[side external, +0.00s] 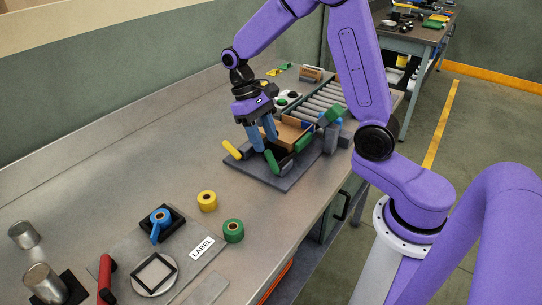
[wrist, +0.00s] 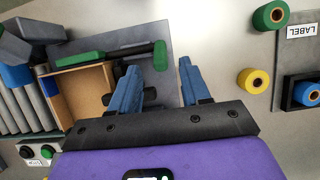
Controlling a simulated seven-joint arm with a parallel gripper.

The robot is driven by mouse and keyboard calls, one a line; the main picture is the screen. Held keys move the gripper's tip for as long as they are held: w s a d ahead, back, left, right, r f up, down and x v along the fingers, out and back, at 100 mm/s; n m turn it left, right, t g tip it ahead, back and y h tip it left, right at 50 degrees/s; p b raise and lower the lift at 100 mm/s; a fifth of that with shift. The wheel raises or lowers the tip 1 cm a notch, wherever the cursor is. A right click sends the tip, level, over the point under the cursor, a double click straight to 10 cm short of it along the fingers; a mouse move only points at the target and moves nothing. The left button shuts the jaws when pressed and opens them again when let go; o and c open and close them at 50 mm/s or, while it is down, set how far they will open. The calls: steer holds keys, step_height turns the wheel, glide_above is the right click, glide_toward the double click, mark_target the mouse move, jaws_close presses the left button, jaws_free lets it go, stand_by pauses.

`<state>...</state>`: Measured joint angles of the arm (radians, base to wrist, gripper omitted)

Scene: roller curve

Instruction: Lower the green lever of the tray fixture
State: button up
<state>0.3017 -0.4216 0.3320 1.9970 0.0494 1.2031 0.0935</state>
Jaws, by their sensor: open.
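The tray fixture (side external: 262,178) is a dark grey plate with a tan open tray (side external: 292,130) on it. The green lever's handle (side external: 272,161) stands tilted at the fixture's near side. In the wrist view the green handle (wrist: 160,56) shows just beyond the gap between my fingertips, with a dark rod running left from it towards a longer green piece (wrist: 80,57). My gripper (side external: 265,147) is open and points down over the fixture, close to the handle. Its blue fingers (wrist: 158,66) are spread and hold nothing. Whether a finger touches the handle I cannot tell.
A yellow handle (side external: 232,149) is at the fixture's left. Grey blocks (side external: 333,138) and a roller conveyor (side external: 322,97) lie beyond the tray. Yellow (side external: 207,201) and green (side external: 233,231) rolls stand in front. The table left of the fixture is clear.

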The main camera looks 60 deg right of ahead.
mark_target(269, 150)
steer(key=x, duration=0.5)
steer(key=shift+s+f, duration=0.15)
steer(key=shift+f, duration=0.25)
jaws_close()
